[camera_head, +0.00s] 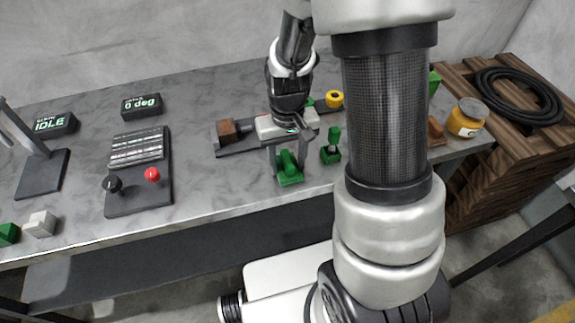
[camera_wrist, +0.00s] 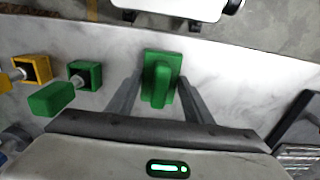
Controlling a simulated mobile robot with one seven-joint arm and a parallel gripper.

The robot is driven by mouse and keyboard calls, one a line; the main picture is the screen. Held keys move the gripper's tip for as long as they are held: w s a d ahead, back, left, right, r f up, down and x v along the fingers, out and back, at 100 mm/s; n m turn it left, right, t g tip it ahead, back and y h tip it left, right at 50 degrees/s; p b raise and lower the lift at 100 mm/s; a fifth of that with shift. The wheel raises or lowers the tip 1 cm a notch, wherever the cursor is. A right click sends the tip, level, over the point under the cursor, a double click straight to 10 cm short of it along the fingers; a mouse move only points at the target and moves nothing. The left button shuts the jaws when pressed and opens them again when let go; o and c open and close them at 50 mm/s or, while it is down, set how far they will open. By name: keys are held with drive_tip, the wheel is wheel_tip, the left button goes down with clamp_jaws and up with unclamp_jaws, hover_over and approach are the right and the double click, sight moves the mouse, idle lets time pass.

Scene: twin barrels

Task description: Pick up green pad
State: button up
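A green pad with a raised grip bar (camera_head: 289,178) lies on the grey marbled table near its front edge. It also shows in the wrist view (camera_wrist: 150,58), near the top centre. My gripper (camera_head: 288,158) is above the pad and points down, its two fingers apart. In the wrist view my gripper (camera_wrist: 160,84) has one finger on each side of the pad's raised bar, with gaps visible. Whether the fingertips are level with the bar or above it I cannot tell.
A green socket with a green-handled plug (camera_head: 331,152) stands just right of the pad. A yellow socket piece (camera_wrist: 36,67) is beyond it in the wrist view. A black control panel (camera_head: 123,201) with knobs is to the left. Bare table lies between panel and pad.

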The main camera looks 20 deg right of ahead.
drive_tip(key=shift+c, duration=1.1)
